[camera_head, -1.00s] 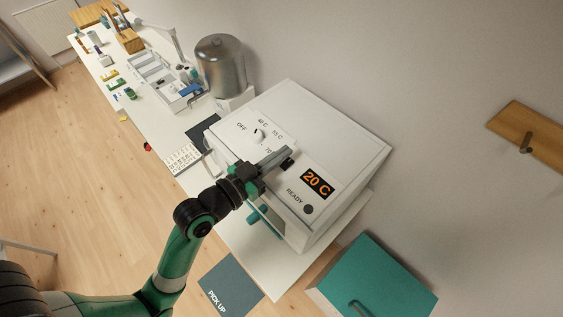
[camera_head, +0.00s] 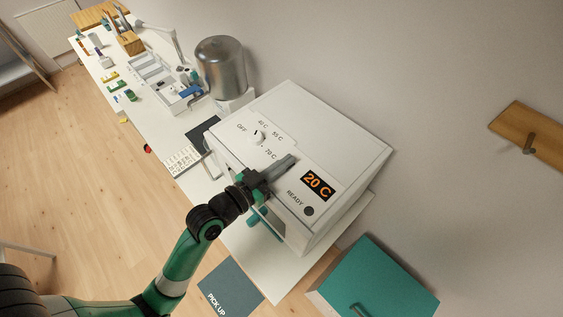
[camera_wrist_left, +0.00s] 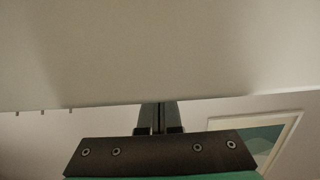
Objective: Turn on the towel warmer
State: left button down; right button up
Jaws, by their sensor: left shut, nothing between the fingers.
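The towel warmer (camera_head: 330,135) is a white box on the white counter. Its top carries a white dial (camera_head: 258,136) with OFF, 40 C, 55 C and 70 C marks, an orange display (camera_head: 318,185) reading 20 C, and a dark round READY lamp (camera_head: 309,211). My left gripper (camera_head: 290,160) is shut and empty over the top, between the dial and the display, and hides part of the panel there. In the left wrist view the closed fingers (camera_wrist_left: 159,117) point at a pale surface. I cannot tell whether they touch it. My right gripper is not in view.
A metal cylinder (camera_head: 221,66) stands behind the warmer's left side. A white keypad (camera_head: 184,160) and a sectioned tray (camera_head: 160,80) lie further along the counter. A teal box (camera_head: 385,280) is at the lower right. A wooden wall hook (camera_head: 530,138) is at the right.

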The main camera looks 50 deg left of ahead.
pick_arm(q)
jog(key=r+p, duration=0.4)
jog(key=shift+w+r, duration=0.25)
jog(key=shift+w, duration=0.05)
jog(key=s+r, duration=0.3)
jog(key=s, duration=0.6)
jog(key=shift+d+r, duration=0.2)
jog(key=shift+d, duration=0.15)
jog(key=w+d+r+m+t+h+p, duration=0.2)
jog(key=r, duration=0.8)
jog(key=w+d+r+m+t+h+p, duration=0.1)
jog(key=w+d+r+t+p, duration=0.15)
jog(key=r, duration=0.65)
jog(key=w+d+r+m+t+h+p, duration=0.1)
jog(key=w+d+r+m+h+p, duration=0.15)
jog(key=r, duration=0.75)
notch_tip(320, 180, up, 24)
jog(key=s+d+n+t+y+p, duration=0.1)
jog(key=s+n+t+y+p, duration=0.1)
jog(key=n+t+y+p, duration=0.1)
jog(key=shift+d+f+n+t, duration=0.25)
jog(key=shift+n+t, duration=0.3)
jog(key=shift+t, duration=0.4)
